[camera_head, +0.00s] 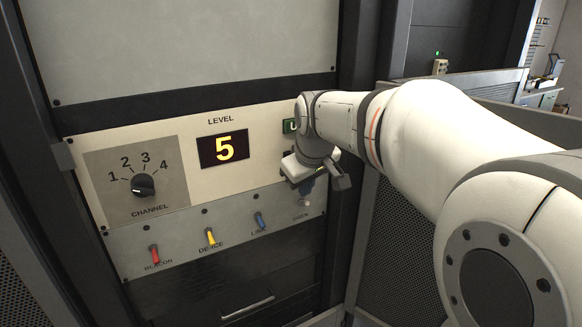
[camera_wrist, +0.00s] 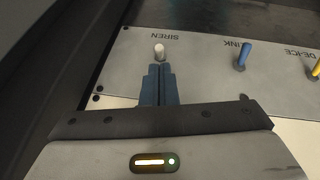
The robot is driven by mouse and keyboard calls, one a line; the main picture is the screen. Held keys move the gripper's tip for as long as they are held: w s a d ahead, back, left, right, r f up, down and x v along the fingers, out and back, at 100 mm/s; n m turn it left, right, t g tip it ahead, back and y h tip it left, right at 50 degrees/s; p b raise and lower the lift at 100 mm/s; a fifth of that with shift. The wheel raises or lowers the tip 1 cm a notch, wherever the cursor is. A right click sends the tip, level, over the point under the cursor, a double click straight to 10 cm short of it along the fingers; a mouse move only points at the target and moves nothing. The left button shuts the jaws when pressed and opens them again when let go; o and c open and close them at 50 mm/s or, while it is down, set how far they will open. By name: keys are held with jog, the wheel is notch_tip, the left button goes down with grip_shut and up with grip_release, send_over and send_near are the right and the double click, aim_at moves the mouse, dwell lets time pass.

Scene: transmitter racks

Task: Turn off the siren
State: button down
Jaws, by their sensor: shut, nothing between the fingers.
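The siren switch is a short white lever (camera_wrist: 159,51) under the upside-down SIREN label in the wrist view. In the head view the lever (camera_head: 306,197) shows at the right end of the lower grey panel strip, partly hidden by my gripper (camera_head: 305,182). In the wrist view my gripper (camera_wrist: 158,68) is shut, with its dark blue fingers together and nothing between them. The fingertips are right beside the lever; I cannot tell whether they touch it. I cannot tell clearly which way the lever is thrown.
Red BEACON (camera_head: 154,254), yellow DE-ICE (camera_head: 211,237) and blue LINK (camera_head: 260,221) levers stand in the same row to the left.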

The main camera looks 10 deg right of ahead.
jog(key=shift+x, duration=0.95)
